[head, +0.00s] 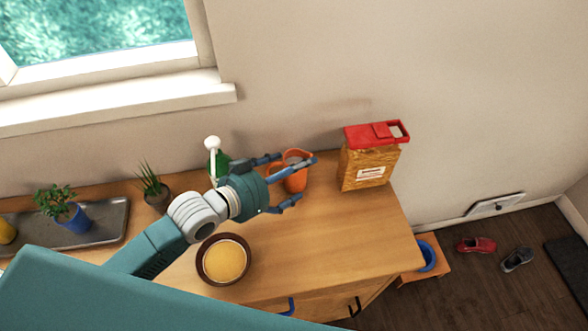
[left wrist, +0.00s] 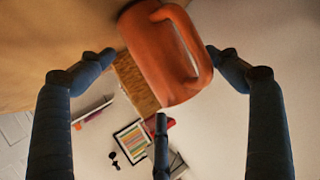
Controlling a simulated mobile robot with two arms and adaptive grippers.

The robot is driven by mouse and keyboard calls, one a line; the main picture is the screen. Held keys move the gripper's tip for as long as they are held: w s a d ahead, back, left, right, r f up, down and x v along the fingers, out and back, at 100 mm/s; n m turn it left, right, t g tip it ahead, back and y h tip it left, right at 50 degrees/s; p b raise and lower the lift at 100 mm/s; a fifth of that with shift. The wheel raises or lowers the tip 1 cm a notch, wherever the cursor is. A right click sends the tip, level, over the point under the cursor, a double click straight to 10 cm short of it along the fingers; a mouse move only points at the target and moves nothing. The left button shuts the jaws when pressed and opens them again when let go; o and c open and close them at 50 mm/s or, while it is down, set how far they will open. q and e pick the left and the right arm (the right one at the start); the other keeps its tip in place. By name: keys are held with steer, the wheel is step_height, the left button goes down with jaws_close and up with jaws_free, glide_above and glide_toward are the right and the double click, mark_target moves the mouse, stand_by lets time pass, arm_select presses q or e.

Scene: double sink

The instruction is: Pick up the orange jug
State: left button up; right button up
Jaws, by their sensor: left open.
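The orange jug (head: 297,178) stands on the wooden counter near the wall, partly hidden behind my left gripper in the head view. My left gripper (head: 300,180) is open, with its fingers spread around the near side of the jug. In the left wrist view the jug (left wrist: 165,55) is at the top middle, its handle facing right. The fingers of my left gripper (left wrist: 160,80) are on both sides and below it, with nothing visibly gripped. I cannot tell whether any finger touches the jug. My right gripper is not in view.
A yellow-brown box with a red lid (head: 370,158) stands right of the jug. A brown bowl with yellow contents (head: 224,260) sits in front of my left arm. A green bottle with a white top (head: 217,163) and a spiky plant (head: 153,188) are at the left. The counter's right front is clear.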

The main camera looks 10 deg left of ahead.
arm_select(q)
steer(key=shift+x, duration=1.2)
steer(key=shift+w+d+f, duration=0.1)
steer(key=shift+w, duration=0.05)
steer(key=c, duration=1.6)
steer(key=shift+c, duration=0.2)
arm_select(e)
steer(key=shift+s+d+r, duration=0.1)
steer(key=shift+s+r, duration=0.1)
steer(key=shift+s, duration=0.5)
arm_select(q)
step_height(320, 180, up, 20)
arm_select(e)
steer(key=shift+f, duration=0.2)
